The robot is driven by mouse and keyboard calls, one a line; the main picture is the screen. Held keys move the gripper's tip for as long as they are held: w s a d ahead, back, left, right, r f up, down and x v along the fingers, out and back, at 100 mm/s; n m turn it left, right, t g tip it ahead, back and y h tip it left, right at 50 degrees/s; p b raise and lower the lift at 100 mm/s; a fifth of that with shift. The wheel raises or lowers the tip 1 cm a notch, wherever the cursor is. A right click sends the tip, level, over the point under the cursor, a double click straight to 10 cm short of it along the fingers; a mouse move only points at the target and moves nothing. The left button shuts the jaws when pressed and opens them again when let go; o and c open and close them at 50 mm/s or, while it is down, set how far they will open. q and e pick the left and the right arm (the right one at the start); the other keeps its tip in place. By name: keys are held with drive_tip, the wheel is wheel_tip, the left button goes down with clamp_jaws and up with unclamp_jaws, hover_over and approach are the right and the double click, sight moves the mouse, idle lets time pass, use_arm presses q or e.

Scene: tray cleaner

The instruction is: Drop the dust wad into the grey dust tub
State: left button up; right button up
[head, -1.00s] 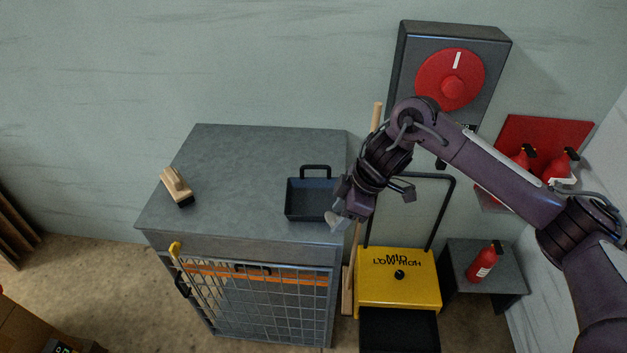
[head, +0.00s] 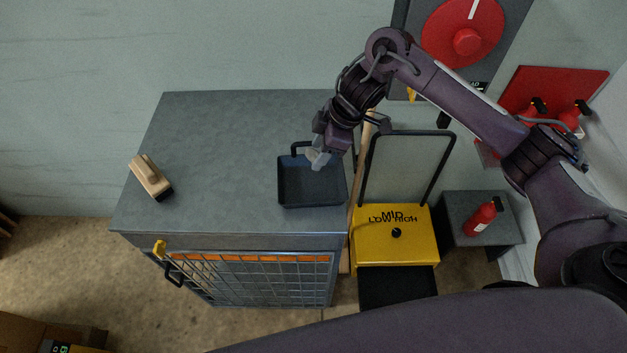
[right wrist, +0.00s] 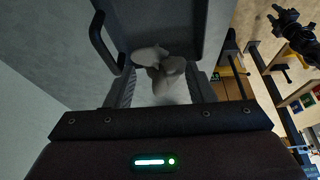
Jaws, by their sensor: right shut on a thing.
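The dust tub (head: 312,196) is a dark grey, open square tub with a black handle on its back side. It stands on the grey cabinet top near the right edge. My right gripper (head: 317,160) is above the back of the tub, near the handle. It is shut on the dust wad (right wrist: 160,70), a pale, lumpy piece between the two fingers in the right wrist view. The tub also shows in that view (right wrist: 195,15), beyond the wad. The exact height of the wad above the tub is hard to tell. My left gripper is not in view.
A wooden brush (head: 150,177) lies on the left of the cabinet top (head: 225,150); the middle is clear. A yellow unit (head: 396,235) with a black frame and a red extinguisher (head: 483,216) stand to the right. A red dial (head: 463,32) is on the wall behind.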

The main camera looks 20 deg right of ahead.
drive_tip(key=f, duration=0.1)
drive_tip(key=w+f+b, duration=0.1)
drive_tip(key=shift+f+b, duration=0.3)
drive_tip(key=shift+f, duration=0.1)
drive_tip(key=shift+w+f+b, duration=0.25)
drive_tip(key=shift+f+b, duration=0.05)
drive_tip(key=shift+f, duration=0.05)
drive_tip(key=shift+s+r, duration=0.2)
drive_tip(key=shift+s, duration=0.2)
drive_tip(key=o, duration=1)
drive_tip(key=shift+w+f, duration=0.1)
drive_tip(key=shift+w, duration=0.1)
drive_tip(key=v, duration=0.8)
